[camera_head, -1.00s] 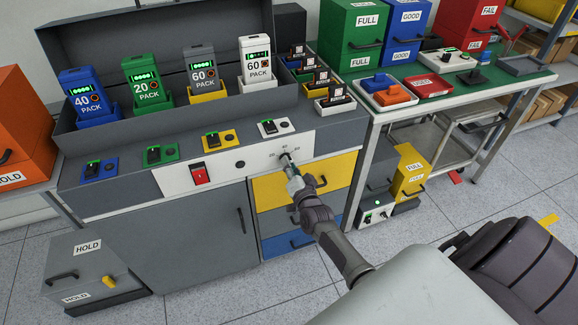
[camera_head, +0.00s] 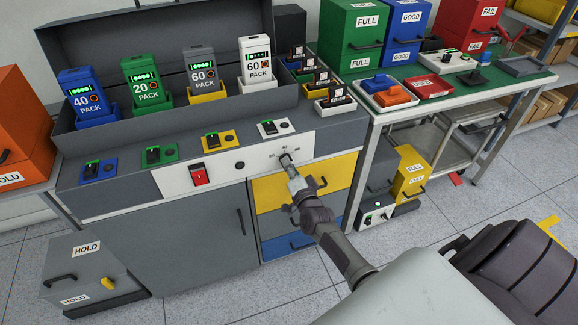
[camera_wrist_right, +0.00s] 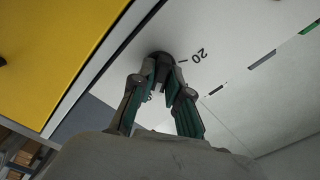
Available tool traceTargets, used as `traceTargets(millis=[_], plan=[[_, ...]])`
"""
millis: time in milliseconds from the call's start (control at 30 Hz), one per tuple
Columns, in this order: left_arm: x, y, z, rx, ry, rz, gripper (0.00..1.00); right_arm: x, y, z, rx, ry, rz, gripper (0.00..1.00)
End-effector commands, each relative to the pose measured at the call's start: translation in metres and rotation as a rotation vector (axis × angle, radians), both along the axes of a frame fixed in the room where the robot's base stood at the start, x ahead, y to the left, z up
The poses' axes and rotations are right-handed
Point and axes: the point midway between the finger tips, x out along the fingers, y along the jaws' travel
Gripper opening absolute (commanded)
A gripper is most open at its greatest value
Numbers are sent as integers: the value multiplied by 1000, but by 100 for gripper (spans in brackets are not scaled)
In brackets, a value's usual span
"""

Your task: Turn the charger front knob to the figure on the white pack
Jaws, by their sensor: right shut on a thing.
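The white pack (camera_head: 256,62) stands upright in the rear row of the charger and reads "60". The charger front knob (camera_head: 286,158) is on the white front panel (camera_head: 258,166), with small figures around it. In the right wrist view the dark knob (camera_wrist_right: 158,58) sits between my fingertips, with a tick and "20" beside it. My right gripper (camera_head: 292,172) is shut on the knob. The fingers hide most of it, so I cannot tell where it points. My left gripper is not in view.
Blue, green and grey packs (camera_head: 203,67) stand left of the white pack. A red switch (camera_head: 198,174) and a black button (camera_head: 239,165) share the front panel. Yellow (camera_head: 335,172) and blue drawers lie just below the knob. A green-topped bench (camera_head: 450,95) stands at right.

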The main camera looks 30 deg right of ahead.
Motion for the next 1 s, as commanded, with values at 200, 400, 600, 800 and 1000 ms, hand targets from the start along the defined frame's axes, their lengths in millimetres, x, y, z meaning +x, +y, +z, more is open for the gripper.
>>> traceTargets(millis=[200, 400, 600, 800, 1000], plan=[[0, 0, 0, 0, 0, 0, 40, 0, 0, -1, 2, 2, 0, 41], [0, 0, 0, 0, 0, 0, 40, 0, 0, -1, 1, 1, 0, 41], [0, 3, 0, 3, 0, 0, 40, -8, 2, -1, 1, 1, 0, 41], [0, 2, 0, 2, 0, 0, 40, -45, 11, -3, 3, 4, 0, 41], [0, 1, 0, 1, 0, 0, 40, -86, 21, -2, 2, 4, 0, 41]])
